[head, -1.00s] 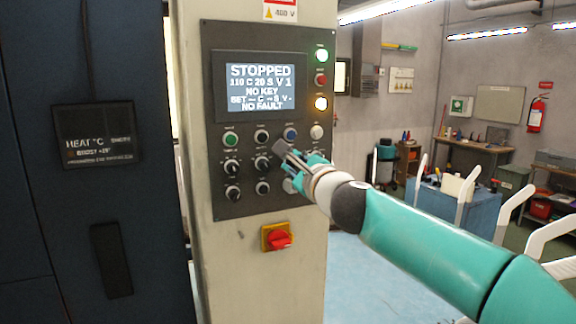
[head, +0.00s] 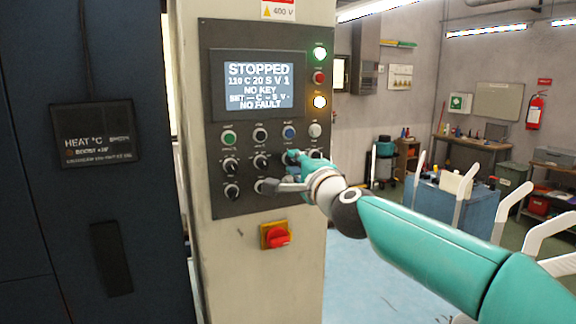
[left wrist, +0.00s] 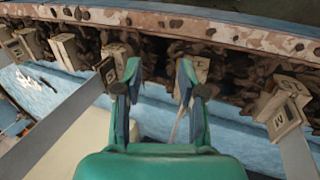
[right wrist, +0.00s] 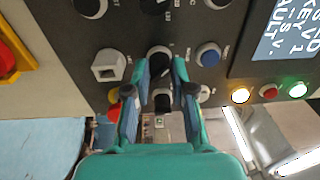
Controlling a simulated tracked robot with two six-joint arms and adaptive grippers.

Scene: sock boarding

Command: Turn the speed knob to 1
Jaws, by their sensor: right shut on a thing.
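The control panel (head: 230,200) on the cream column carries rows of dark knobs and coloured buttons. Its display (head: 259,86) reads STOPPED, 110 C 20 S V 1, NO KEY, NO FAULT. My right gripper (head: 281,172) is at the panel's lower right, its fingers one above the other. In the right wrist view, the fingers (right wrist: 161,75) are closed on the sides of a black knob (right wrist: 159,60), which I take as the speed knob; its label is not readable. In the left wrist view, my left gripper (left wrist: 158,85) is open and empty, fingers apart.
A red switch on a yellow plate (head: 276,236) sits just below the panel. A dark blue cabinet (head: 95,220) stands at left. In the left wrist view, a rail with several pale lettered blocks (left wrist: 285,112) lies beyond the fingers.

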